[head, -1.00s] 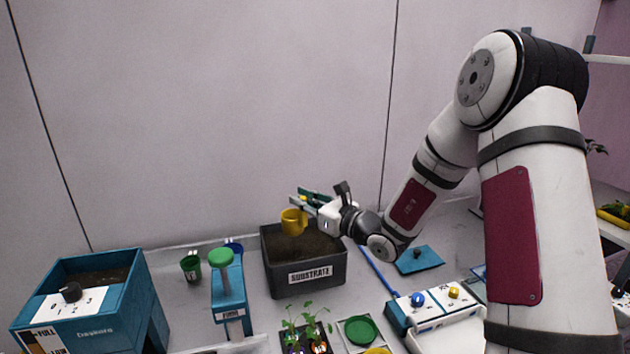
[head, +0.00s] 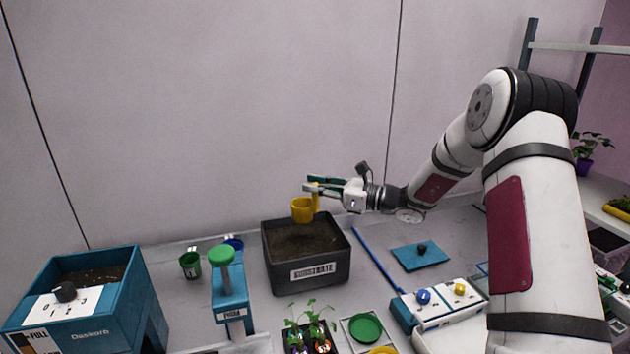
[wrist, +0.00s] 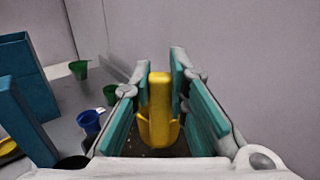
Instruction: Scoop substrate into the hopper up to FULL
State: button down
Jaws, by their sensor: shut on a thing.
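A yellow scoop (head: 302,209) is held in my gripper (head: 314,186), above the substrate bin. In the wrist view the scoop (wrist: 159,110) stands between the two teal finger pads of my gripper (wrist: 160,95), which is shut on its handle. What is inside the scoop cannot be seen. The dark grey bin (head: 312,272) labelled SUBSTRATE holds brown substrate (head: 300,238). The blue hopper (head: 112,297) stands at the far left with dark substrate inside, a knob on a numbered plate, and a FULL mark on its front.
Between bin and hopper stand a blue press with a green top (head: 222,254), a green cup (head: 190,265) and a blue cup (head: 234,243). Seedlings (head: 311,325) and a green dish (head: 365,328) are in front. A blue rod (head: 376,259) lies right of the bin.

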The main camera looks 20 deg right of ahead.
notch_tip(320, 180, down, 13)
jog(key=b, duration=0.4)
jog(key=shift+s, duration=0.25)
dwell(0.7)
jog(key=shift+w+r+p, duration=0.15)
jog(key=shift+r+p, duration=1.1)
jog(key=shift+r, duration=2.65)
jog(key=shift+w+r+p, duration=0.1)
jog(key=shift+r+p, duration=1.15)
jog(key=shift+r, duration=2.65)
